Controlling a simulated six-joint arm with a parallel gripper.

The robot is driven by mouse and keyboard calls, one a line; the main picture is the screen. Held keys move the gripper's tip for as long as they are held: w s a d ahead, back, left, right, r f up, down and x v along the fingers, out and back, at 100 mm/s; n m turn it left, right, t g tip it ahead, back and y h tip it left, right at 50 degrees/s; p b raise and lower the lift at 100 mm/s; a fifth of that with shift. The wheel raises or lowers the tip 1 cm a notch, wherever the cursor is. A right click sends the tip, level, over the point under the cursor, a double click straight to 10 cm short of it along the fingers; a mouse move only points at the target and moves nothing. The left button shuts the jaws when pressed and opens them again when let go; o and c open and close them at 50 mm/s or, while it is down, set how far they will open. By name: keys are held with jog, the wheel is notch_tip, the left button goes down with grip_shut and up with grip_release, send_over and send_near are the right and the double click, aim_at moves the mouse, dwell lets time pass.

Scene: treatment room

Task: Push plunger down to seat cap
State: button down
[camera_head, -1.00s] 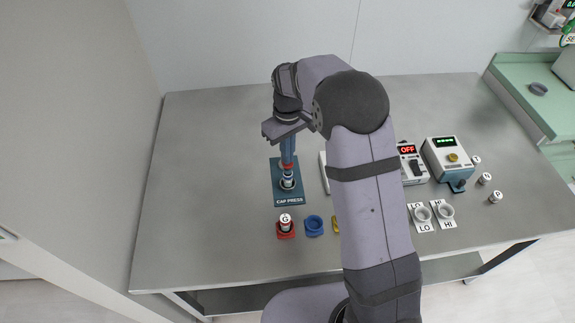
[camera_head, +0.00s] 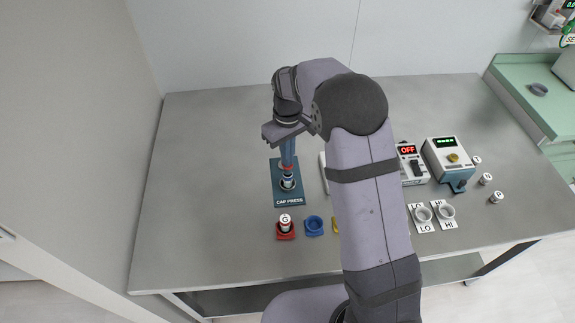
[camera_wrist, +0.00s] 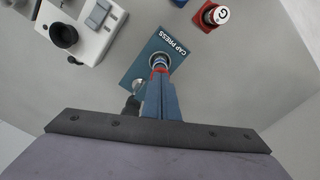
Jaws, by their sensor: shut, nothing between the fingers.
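The cap press is a dark teal base plate (camera_head: 289,200) lettered CAP PRESS, on the left part of the steel table. A small tube (camera_head: 287,184) with a blue band stands upright on it, below my gripper. My gripper (camera_head: 287,160) points straight down over the press with its blue fingers together and nothing held. In the wrist view the fingers (camera_wrist: 160,98) reach to a red piece (camera_wrist: 159,69) at the press, just over the tube's ring. The plunger is mostly hidden behind the fingers, and I cannot tell whether they touch it.
A red holder (camera_head: 285,235) with a vial marked G and a blue ring holder (camera_head: 314,226) stand in front of the press. A device reading OFF (camera_head: 408,150), a green-display box (camera_head: 447,156), LO and HI holders and several vials stand right. The table's left is clear.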

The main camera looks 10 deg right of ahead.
jog(key=shift+s+f, duration=0.2)
jog(key=shift+f, duration=0.05)
notch_tip(320, 180, up, 8)
jog(key=p, duration=0.6)
jog(key=shift+w+p, duration=0.2)
jog(key=shift+p, duration=0.1)
dwell(0.6)
